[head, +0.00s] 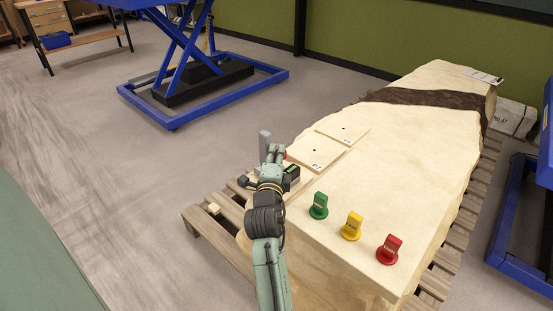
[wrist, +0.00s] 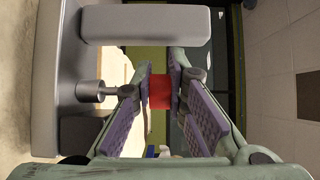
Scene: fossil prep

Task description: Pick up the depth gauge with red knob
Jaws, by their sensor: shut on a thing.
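My gripper (head: 275,151) is at the near left end of the large pale stone block. Its fingers are shut on a red knob (wrist: 160,93), seen between the fingertips in the wrist view; a sliver of red also shows beside them in the head view. A grey upright post (head: 264,143) stands just behind the fingers in the head view and looks like part of the depth gauge. In the wrist view a large grey body with a short stem (wrist: 94,90) fills the left side. My arm hides the gauge's lower part; I cannot tell whether it rests on anything.
The stone block (head: 410,150) lies on a wooden pallet (head: 215,240). Green (head: 319,206), yellow (head: 352,226) and red (head: 389,250) markers stand on its near end. Two thin plates (head: 316,152) lie near the gripper. A blue lift table (head: 185,65) stands behind; floor at left is clear.

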